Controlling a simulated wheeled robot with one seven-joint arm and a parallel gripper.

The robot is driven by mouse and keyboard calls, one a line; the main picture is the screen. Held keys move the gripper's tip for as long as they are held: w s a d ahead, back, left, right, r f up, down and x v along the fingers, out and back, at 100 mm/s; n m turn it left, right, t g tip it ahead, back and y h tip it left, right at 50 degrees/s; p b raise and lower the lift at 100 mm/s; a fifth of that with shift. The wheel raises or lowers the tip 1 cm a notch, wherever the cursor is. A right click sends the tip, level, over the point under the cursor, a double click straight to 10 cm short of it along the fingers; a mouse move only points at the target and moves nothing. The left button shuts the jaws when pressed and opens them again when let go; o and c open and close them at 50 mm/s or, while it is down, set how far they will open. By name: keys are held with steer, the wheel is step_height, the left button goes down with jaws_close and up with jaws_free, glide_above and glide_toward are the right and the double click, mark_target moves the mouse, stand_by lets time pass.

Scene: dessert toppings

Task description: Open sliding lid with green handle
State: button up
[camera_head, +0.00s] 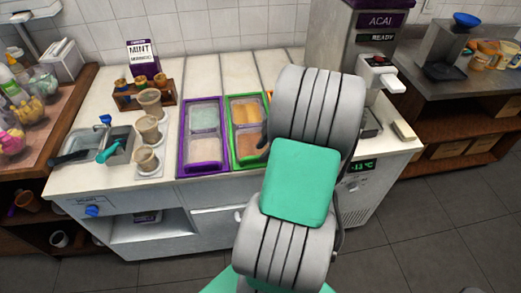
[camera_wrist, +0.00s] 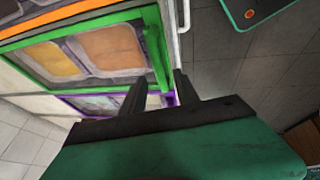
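The green-framed lid (camera_head: 228,133) lies on the counter to the right of the purple-framed one. Orange and brown contents show through it. My arm covers its right side in the head view. In the wrist view the green frame (camera_wrist: 90,22) runs along the upper left, with an upright green bar (camera_wrist: 165,75) at its right end, likely the handle side. My gripper (camera_wrist: 160,88) has its two dark fingers apart at that end of the frame. I cannot tell whether a finger touches the bar. In the head view my gripper is mostly hidden behind my arm.
A purple-framed lid (camera_head: 182,140) sits beside the green one; its edge also shows in the wrist view (camera_wrist: 72,101). Cups (camera_head: 147,128), a wooden topping rack (camera_head: 128,98) and a sink (camera_head: 115,145) are to the left. The acai machine (camera_head: 352,50) stands to the right.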

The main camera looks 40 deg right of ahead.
steer(key=shift+x, duration=1.15)
jaws_close()
steer(key=shift+w, duration=0.1)
stand_by(0.4)
